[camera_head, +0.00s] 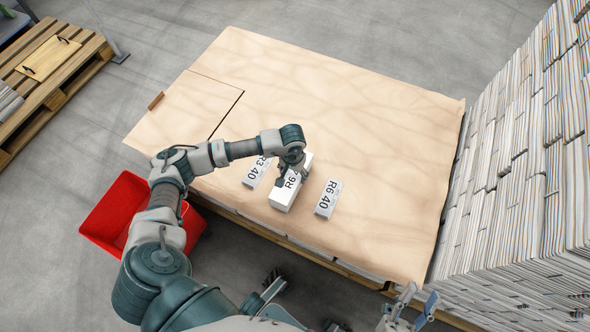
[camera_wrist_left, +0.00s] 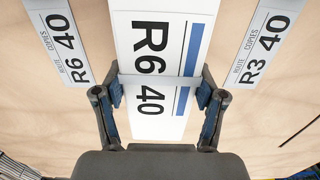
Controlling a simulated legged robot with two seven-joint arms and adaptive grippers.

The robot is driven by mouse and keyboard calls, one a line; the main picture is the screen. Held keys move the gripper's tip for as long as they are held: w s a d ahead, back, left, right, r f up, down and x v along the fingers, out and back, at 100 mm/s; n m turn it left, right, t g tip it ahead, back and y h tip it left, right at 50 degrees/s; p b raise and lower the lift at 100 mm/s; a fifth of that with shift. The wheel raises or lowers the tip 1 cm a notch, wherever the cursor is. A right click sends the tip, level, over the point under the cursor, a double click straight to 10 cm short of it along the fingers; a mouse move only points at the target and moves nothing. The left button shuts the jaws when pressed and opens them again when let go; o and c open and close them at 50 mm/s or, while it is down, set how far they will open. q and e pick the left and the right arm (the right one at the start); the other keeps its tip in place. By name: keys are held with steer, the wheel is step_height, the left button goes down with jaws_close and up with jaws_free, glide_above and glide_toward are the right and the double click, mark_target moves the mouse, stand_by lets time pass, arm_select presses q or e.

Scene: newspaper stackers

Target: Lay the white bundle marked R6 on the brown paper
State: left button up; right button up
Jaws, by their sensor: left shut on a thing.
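The white bundle marked R6 (camera_head: 283,199) is a thick block with a blue stripe and a band around it, also in the left wrist view (camera_wrist_left: 160,50). My left gripper (camera_head: 294,176) is shut on it, one finger on each long side, as the left wrist view shows (camera_wrist_left: 160,97). The bundle is over the brown paper (camera_head: 370,150), between two labels; I cannot tell whether it touches the paper. The R6 40 label (camera_head: 328,198) lies to its right and the R3 40 label (camera_head: 257,171) to its left. My right gripper (camera_head: 420,295) is open and empty at the bottom edge.
A tall wall of stacked newspapers (camera_head: 520,170) stands along the right. A red crate (camera_head: 112,215) is on the floor at the left. A wooden pallet (camera_head: 52,68) with a board is at the upper left. The far part of the brown paper is clear.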

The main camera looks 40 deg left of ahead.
stand_by(0.3)
arm_select(q)
steer(key=shift+f+b, duration=0.35)
steer(key=shift+f, duration=0.15)
stand_by(0.4)
steer(key=o, duration=1.9)
steer(key=shift+f, duration=0.1)
